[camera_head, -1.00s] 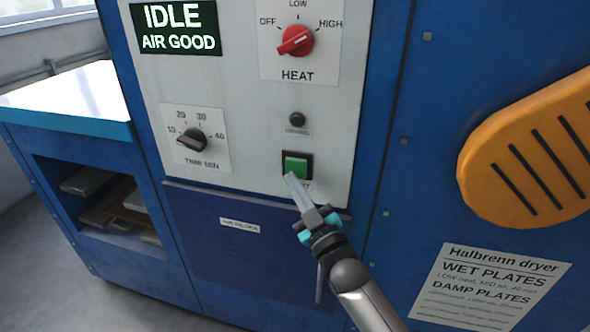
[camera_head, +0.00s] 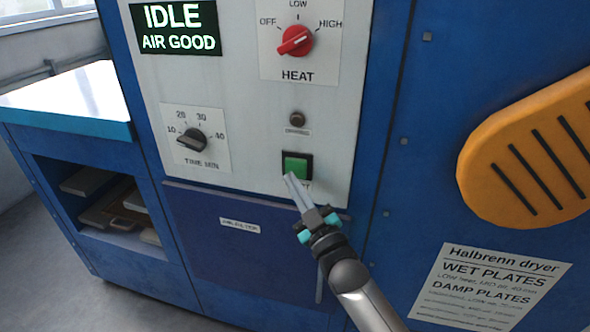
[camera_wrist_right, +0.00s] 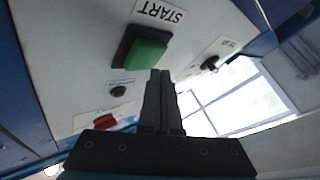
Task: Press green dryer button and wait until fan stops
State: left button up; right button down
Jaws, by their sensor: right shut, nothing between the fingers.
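The green dryer button (camera_head: 296,165) sits in a black square frame low on the white control panel. In the right wrist view the green button (camera_wrist_right: 146,54) is beside a START label (camera_wrist_right: 160,11). My right gripper (camera_head: 289,177) is shut and empty, its fingertips at the button's lower left edge in the head view. In the right wrist view the shut fingertips (camera_wrist_right: 160,73) are just below the button; I cannot tell whether they touch it. The display (camera_head: 179,28) reads IDLE, AIR GOOD. My left gripper is not in view.
A black TIME MIN knob (camera_head: 193,140) and a small dark round lamp (camera_head: 297,119) are nearby. A yellow slotted cover (camera_head: 530,150) sticks out at the right. A shelf unit (camera_head: 70,120) stands at the left.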

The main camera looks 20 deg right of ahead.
jog(key=shift+w+d, duration=0.15)
dwell(0.4)
jog(key=shift+w+d, duration=0.1)
jog(key=shift+w, duration=0.1)
jog(key=shift+w+d, duration=0.3)
jog(key=shift+w, duration=0.1)
dwell(0.8)
dwell(0.4)
jog(key=shift+s+a+p, duration=0.4)
jog(key=shift+s+a, duration=0.1)
jog(key=shift+s, duration=0.25)
jog(key=s+a+p, duration=0.1)
jog(key=s, duration=0.1)
jog(key=s+a+p, duration=0.1)
jog(key=s+a, duration=0.1)
jog(key=shift+s, duration=0.1)
